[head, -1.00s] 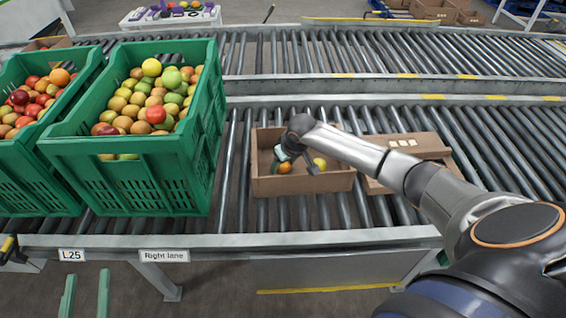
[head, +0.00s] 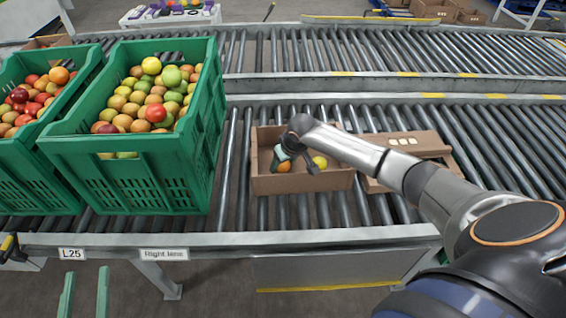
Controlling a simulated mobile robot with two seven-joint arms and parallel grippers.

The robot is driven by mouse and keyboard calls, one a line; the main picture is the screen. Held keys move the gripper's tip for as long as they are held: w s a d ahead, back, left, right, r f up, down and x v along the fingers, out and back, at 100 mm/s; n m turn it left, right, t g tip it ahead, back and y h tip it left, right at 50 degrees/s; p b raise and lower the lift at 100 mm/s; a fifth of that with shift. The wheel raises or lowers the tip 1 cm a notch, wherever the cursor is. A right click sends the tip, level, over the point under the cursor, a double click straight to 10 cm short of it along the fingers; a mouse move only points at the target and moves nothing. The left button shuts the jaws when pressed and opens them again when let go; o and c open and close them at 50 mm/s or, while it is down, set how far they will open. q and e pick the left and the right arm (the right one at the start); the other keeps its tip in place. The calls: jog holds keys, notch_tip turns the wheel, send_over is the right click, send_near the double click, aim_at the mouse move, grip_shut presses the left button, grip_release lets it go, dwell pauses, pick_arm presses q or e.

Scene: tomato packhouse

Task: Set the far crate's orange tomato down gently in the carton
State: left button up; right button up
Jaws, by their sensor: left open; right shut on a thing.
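An open brown carton (head: 300,183) stands on the near roller lane. My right gripper (head: 283,161) reaches down into its left part and is shut on an orange tomato (head: 285,168). The tomato is low inside the carton, partly hidden by the fingers; I cannot tell whether it touches the floor. A yellow tomato (head: 319,162) lies to its right in the carton. Two green crates of mixed tomatoes stand to the left, one (head: 125,165) nearer the carton and one (head: 35,165) at the left edge. My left gripper (head: 87,273) is open and empty at the bottom left, its fingers apart.
Another brown carton (head: 405,147) with flaps stands right of the first, partly behind my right arm. Bare rollers (head: 235,170) lie between the crate and the carton. The lane's front rail (head: 330,238) runs across below. A second roller lane (head: 400,50) lies behind.

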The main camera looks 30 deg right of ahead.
jog(key=shift+f, duration=0.4)
jog(key=o, duration=1)
jog(key=c, duration=0.3)
jog(key=shift+c, duration=0.2)
